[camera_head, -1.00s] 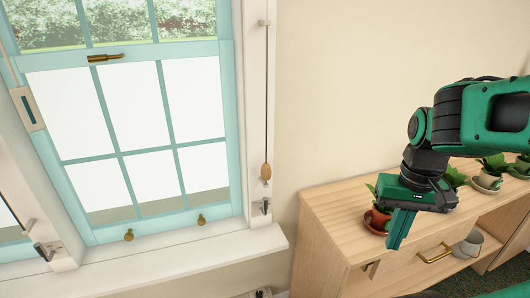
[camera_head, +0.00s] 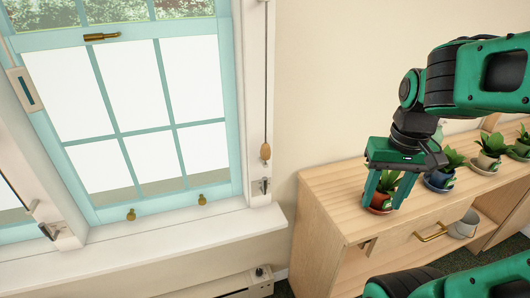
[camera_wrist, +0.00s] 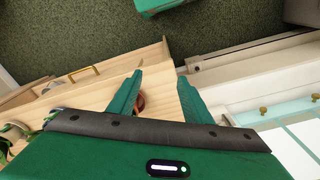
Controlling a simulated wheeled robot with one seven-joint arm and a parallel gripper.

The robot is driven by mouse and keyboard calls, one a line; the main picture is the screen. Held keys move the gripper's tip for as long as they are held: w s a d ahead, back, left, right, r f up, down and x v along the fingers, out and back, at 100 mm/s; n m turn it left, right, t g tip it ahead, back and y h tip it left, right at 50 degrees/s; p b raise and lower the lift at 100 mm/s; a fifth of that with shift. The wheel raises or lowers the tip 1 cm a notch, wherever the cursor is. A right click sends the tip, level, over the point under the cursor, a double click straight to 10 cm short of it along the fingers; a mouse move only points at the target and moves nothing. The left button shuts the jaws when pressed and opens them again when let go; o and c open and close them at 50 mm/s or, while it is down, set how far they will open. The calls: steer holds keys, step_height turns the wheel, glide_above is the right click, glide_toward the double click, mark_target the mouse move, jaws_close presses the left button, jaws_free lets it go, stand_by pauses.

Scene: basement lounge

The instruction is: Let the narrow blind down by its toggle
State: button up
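A small wooden toggle (camera_head: 265,151) hangs on a thin dark cord (camera_head: 266,90) along the white right side of the window frame. A small metal hook (camera_head: 264,186) is fixed just below it. The blind itself cannot be made out. My gripper (camera_head: 385,206) is open and empty, fingers pointing down, to the right of and lower in the picture than the toggle, apart from it. The gripper (camera_wrist: 160,75) also shows in the wrist view, fingers spread with nothing held. The toggle cannot be made out there.
A wooden cabinet (camera_head: 335,212) stands right of the window, with several potted plants on top. One red pot (camera_head: 378,208) shows behind my fingers. The white sill (camera_head: 180,238) juts out below the window. A pale slotted piece (camera_head: 24,90) is at the window's left side.

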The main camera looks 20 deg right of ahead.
steer(key=w+a+r+n, duration=0.1)
steer(key=w+r+n, duration=0.1)
steer(key=w, duration=0.5)
steer(key=n+t+y, duration=0.1)
steer(key=n+t, duration=0.3)
steer(key=n, duration=0.1)
glide_toward(266, 145)
steer(key=f, duration=0.1)
steer(key=x, duration=1.1)
steer(key=shift+w+d, duration=0.1)
steer(key=shift+w, duration=0.1)
steer(key=shift+r, duration=0.1)
jaws_close()
